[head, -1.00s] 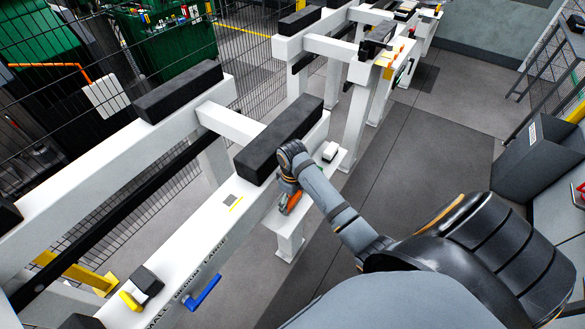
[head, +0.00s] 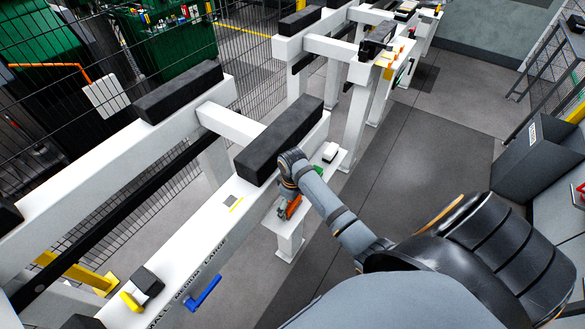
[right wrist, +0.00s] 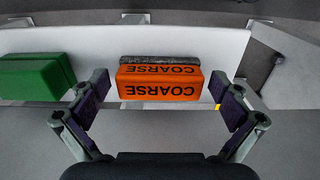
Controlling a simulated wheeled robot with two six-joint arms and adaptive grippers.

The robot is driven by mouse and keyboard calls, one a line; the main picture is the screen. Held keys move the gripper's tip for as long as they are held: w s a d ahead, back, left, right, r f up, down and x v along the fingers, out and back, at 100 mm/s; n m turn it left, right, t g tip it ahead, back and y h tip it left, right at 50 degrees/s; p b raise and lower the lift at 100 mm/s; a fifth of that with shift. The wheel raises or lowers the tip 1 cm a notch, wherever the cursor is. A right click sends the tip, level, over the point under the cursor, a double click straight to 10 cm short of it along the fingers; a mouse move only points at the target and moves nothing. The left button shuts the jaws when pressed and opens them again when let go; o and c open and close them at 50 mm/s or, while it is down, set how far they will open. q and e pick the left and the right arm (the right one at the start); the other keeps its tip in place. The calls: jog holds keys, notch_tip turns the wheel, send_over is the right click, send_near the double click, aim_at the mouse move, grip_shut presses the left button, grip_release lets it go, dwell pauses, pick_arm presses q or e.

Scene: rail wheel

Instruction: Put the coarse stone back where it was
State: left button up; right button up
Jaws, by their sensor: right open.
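The coarse stone (right wrist: 158,84) is an orange block with a dark grey layer along one long side and the word COARSE on it. It lies on a white shelf (right wrist: 215,42) in the right wrist view. In the head view only a bit of its orange (head: 292,207) shows beside my right gripper (head: 285,206). In the right wrist view my right gripper (right wrist: 160,88) is open, with one finger to each side of the stone and a visible gap at both sides. My left gripper is not in view.
A green block (right wrist: 36,78) lies left of the stone, near the left finger. A white and black block (head: 330,152) stands farther along the shelf.

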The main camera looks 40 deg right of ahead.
notch_tip(320, 180, up, 8)
jog(key=shift+w+b, duration=0.1)
jog(key=shift+b, duration=0.6)
notch_tip(320, 180, up, 4)
jog(key=p, duration=0.2)
jog(key=shift+r+p, duration=0.2)
jog(key=shift+p, duration=0.15)
jog(key=shift+f, duration=0.1)
